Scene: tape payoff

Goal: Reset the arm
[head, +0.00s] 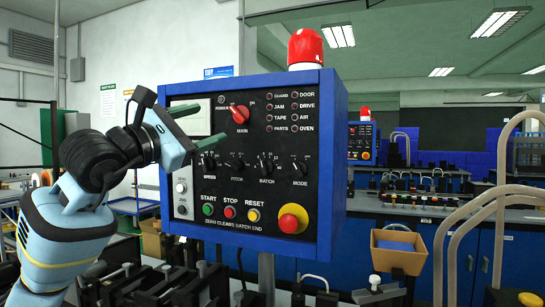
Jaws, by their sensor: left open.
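My left gripper (211,123) is open and empty, in front of the upper left of the blue-framed control panel (275,175). Its dark fingers reach toward the red MAIN switch (239,114) and cover part of the small screen (187,108). I cannot tell whether a finger touches the panel. Below are the green START (208,209), red STOP (229,212) and yellow RESET (254,215) buttons, and a large red emergency stop (292,219) on a yellow ring. My right gripper is not in view.
A red beacon (305,49) tops the panel box. Dark machine parts (150,285) lie below it. A cardboard bin (398,252) and curved pale tubes (470,200) stand at the right. Another panel (362,142) is farther back.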

